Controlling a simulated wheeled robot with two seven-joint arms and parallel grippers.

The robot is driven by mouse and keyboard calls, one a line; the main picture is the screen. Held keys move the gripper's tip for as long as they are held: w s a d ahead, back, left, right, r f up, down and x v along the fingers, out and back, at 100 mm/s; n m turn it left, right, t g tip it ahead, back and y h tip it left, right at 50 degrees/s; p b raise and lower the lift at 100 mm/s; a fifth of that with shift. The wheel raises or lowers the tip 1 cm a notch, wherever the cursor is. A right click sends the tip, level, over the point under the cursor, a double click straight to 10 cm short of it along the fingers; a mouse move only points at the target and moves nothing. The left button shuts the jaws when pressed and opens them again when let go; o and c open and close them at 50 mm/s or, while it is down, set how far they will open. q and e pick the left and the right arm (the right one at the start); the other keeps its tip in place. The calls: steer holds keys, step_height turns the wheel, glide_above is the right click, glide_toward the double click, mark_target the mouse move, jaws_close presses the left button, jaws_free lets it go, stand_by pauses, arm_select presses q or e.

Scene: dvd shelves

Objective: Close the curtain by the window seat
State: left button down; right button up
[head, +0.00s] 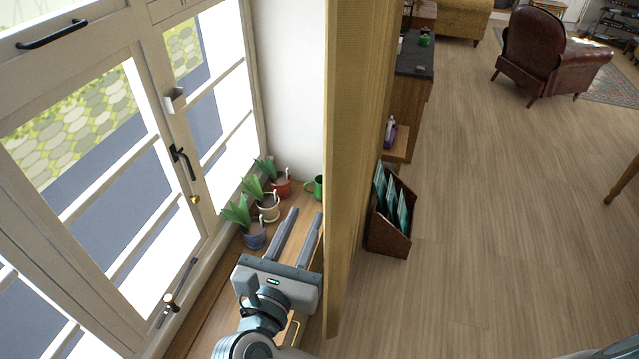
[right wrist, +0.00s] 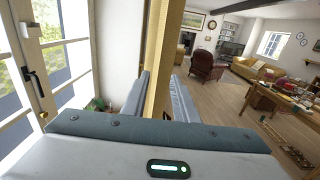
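The curtain (head: 358,120) is a tall, narrow, mustard-yellow panel hanging beside the window seat (head: 220,318), a wooden ledge under the window. My right gripper (head: 306,212) is open above the ledge, its two long grey fingers apart, just left of the curtain in the head view. In the right wrist view the curtain (right wrist: 168,50) runs down between the two fingers (right wrist: 160,76). I cannot tell whether it is truly between them or only beyond them. Its lower end is hidden there by the gripper body. My left gripper is not in view.
Potted plants (head: 268,207) and a green mug (head: 315,187) stand on the ledge close to the fingertips. The paned window (head: 180,155) borders the left. A wooden rack (head: 390,238) stands right of the curtain, with open floor (head: 490,220) beyond.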

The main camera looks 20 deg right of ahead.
glide_toward(326, 170)
steer(key=x, duration=0.5)
steer(key=shift+w+d, duration=0.1)
steer(key=shift+w, duration=0.05)
steer(key=shift+c, duration=0.4)
jaws_close()
stand_by(1.0)
steer(key=shift+o, duration=0.4)
jaws_free()
